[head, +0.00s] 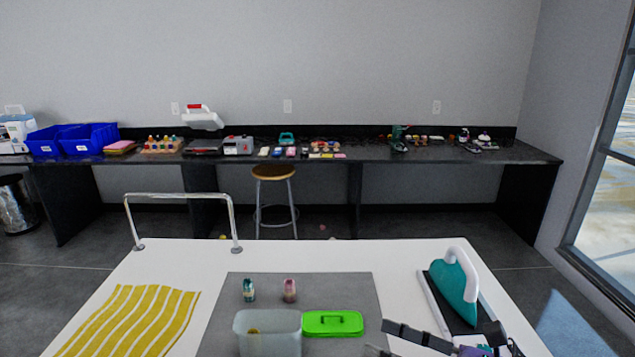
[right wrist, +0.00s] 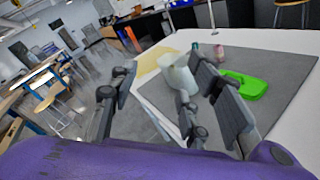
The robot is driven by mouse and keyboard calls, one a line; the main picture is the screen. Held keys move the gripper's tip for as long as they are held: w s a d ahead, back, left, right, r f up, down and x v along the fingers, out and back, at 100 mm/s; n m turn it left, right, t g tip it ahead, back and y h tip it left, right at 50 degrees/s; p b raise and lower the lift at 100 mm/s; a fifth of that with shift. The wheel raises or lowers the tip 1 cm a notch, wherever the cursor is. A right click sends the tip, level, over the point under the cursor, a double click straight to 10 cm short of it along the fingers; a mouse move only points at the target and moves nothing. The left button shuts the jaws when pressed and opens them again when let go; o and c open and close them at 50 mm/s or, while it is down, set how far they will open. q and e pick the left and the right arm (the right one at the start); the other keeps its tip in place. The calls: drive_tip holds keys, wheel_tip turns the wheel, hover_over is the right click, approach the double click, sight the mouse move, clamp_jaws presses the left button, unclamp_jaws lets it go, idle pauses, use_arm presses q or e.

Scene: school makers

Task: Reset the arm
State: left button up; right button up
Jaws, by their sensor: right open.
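My right gripper (head: 377,338) is at the lower right edge of the head view, partly cut off, over the table near the grey mat's right edge. Its dark fingers are spread with nothing between them. In the right wrist view the open gripper (right wrist: 165,72) shows its two fingers wide apart, the table edge and floor behind them. A translucent bin (head: 268,333) and a green lid (head: 333,324) stand on the mat, left of the gripper and apart from it in the head view. My left gripper is not in view.
A metal rail (head: 180,197) rises at the back left. A stool (head: 274,172) stands beyond.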

drive_tip(key=s+d+f+m+t+h, duration=0.15)
drive_tip(key=d+f+m+h, duration=0.35)
drive_tip(key=m, duration=0.5)
drive_tip(key=s+d+f+m+t+h+p, duration=0.1)
drive_tip(key=d+f+m+t+h, duration=0.2)
drive_tip(key=f+m, duration=0.55)
drive_tip(key=s+d+f+m+t+h, duration=0.2)
drive_tip(key=d+f+m+h, duration=0.25)
drive_tip(key=m, duration=0.55)
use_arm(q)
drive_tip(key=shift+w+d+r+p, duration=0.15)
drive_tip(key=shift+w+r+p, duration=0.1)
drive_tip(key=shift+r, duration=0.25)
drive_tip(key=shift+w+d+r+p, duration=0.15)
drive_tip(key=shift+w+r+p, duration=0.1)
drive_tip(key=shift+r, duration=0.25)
use_arm(e)
drive_tip(key=s+a+f+m+g, duration=0.2)
drive_tip(key=s+f+m+g, duration=0.1)
drive_tip(key=s+f+m, duration=0.3)
drive_tip(key=s+a+f+m+g+h, duration=0.1)
drive_tip(key=s+f+m+g, duration=0.3)
drive_tip(key=s+f, duration=0.7)
drive_tip(key=shift+a+f+m, duration=0.6)
drive_tip(key=shift+f+m, duration=0.25)
drive_tip(key=shift+f, duration=0.05)
drive_tip(key=shift+s+h, duration=0.1)
drive_tip(key=shift+h, duration=0.15)
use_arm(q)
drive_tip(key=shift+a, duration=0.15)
